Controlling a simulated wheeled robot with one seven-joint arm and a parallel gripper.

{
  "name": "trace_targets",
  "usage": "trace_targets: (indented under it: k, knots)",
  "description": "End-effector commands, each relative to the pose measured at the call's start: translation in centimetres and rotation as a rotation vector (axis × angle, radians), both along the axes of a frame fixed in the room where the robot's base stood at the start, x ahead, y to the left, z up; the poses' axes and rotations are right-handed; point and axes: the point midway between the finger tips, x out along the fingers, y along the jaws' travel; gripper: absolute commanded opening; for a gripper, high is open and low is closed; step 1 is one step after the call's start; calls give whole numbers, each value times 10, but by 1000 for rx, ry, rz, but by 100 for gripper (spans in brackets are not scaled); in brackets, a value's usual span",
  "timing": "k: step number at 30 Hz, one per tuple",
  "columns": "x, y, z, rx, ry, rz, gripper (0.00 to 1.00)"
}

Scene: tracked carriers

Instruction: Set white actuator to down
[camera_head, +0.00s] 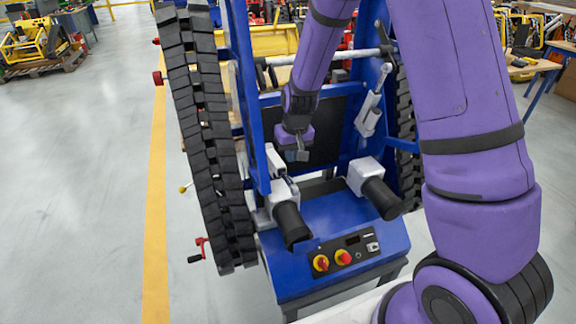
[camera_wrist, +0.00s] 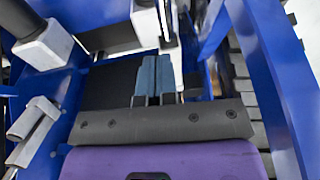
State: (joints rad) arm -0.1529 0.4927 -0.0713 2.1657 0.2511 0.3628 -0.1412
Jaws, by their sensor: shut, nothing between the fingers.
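Two white actuators show on the blue tracked carrier (camera_head: 330,215) in the head view. The left white actuator (camera_head: 276,160) stands above the left black cylinder, just left of my gripper. It seems to show in the wrist view (camera_wrist: 147,22), beyond the fingertips and partly cut off by the top edge. The right white actuator (camera_head: 372,103) is slanted on the right upright; what seems to be it also shows at the left of the wrist view (camera_wrist: 34,130). My gripper (camera_head: 298,156) is shut and empty; its blue-grey fingers (camera_wrist: 155,62) are together. Contact with the left actuator cannot be told.
Black tracks flank the frame, left (camera_head: 203,140) and right (camera_head: 406,140). Black cylinders (camera_head: 291,224) (camera_head: 382,198) stick out in front from white blocks. A panel with red buttons (camera_head: 343,257) is below. A red crank (camera_head: 201,249) is at left. Floor left is clear.

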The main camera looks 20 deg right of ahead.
Motion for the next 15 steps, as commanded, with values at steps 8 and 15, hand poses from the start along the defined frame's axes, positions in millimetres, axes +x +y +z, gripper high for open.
trace_targets:
  k: [8,15]
  knots:
    - [-17,-3,48,0,-5,1,0]
    - [-27,-5,74,0,-2,0,0]
